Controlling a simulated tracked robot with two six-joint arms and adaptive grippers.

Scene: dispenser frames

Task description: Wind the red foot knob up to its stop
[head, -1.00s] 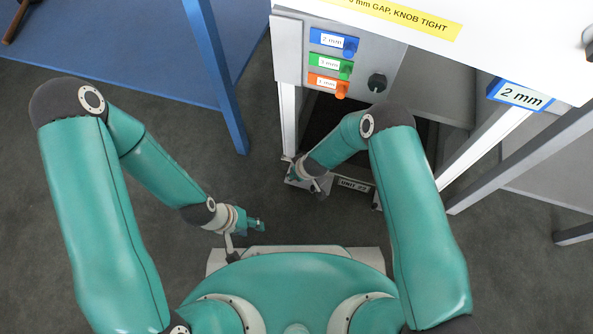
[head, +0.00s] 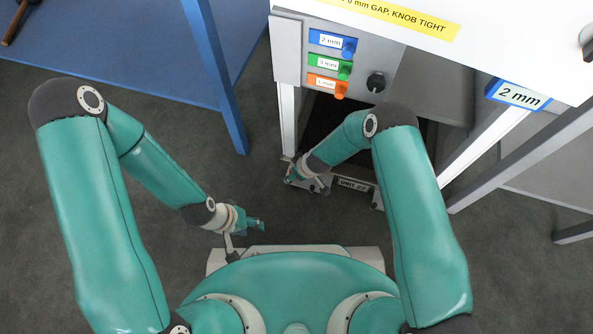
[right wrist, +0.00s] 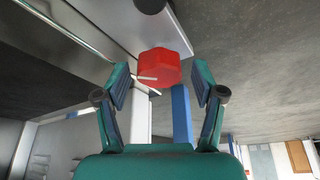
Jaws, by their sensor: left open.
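The red foot knob (right wrist: 165,66) shows in the right wrist view, faceted, with a white pointer line on its side. My right gripper (right wrist: 161,74) is open, with one finger on each side of the knob and a visible gap to each. I cannot tell how deep the knob sits between the fingers. In the head view my right gripper (head: 293,173) is low at the frame's foot, and the knob is hidden there. My left gripper (head: 257,225) is open and empty in front of my base, away from the frame.
A panel (head: 289,50) carries blue, green and orange tagged gauges and a black knob (head: 376,82). A "UNIT 22" label (head: 353,185) is on the low crossbar. A blue table leg (head: 222,90) stands left; grey floor lies open between.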

